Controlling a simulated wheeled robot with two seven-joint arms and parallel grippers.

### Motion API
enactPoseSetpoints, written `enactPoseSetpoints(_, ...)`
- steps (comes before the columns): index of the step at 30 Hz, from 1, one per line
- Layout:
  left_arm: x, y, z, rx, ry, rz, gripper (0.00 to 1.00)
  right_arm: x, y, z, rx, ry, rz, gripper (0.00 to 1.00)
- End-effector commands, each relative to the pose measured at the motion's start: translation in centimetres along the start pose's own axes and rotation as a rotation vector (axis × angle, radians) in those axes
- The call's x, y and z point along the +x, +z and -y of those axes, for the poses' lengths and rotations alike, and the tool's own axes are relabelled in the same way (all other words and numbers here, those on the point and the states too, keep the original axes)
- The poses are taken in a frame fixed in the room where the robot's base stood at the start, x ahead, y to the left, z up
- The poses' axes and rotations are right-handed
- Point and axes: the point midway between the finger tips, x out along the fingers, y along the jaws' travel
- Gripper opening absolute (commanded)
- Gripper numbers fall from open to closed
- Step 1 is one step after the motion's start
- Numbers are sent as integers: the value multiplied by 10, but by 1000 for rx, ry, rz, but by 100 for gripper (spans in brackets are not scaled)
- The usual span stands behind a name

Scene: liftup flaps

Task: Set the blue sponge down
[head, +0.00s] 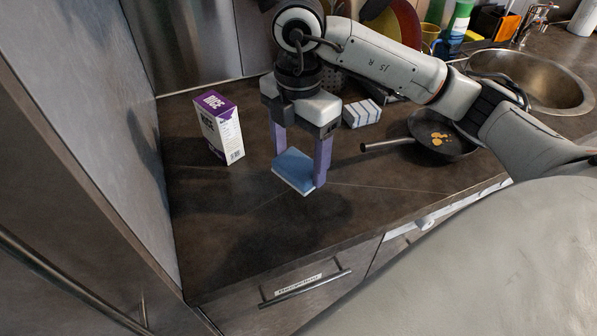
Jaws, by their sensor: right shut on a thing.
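The blue sponge (294,170), a flat block with a pale lower layer, is between the two purple fingers of my right gripper (299,168). The gripper is shut on it and points down over the dark countertop (240,215). The sponge is slightly tilted in the picture. I cannot tell whether its underside touches the counter. My left gripper is not in view.
A purple and white rice box (220,128) stands left of the gripper. A sink (530,80) lies behind. The counter's front left is clear.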

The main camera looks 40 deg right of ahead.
Motion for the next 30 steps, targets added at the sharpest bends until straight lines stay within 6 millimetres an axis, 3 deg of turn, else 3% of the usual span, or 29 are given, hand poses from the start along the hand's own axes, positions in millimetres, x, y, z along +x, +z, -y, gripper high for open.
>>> enactPoseSetpoints(10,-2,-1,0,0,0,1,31,38,0,1,-1,-2,1,51)
enactPoseSetpoints(21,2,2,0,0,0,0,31,44,0,0,-2,1,0,51)
enactPoseSetpoints(22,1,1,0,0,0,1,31,43,0,0,-2,1,0,73)
enactPoseSetpoints(24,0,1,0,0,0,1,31,42,0,0,-2,1,0,84)
enactPoseSetpoints(30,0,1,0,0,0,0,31,42,0,0,-2,1,0,88)
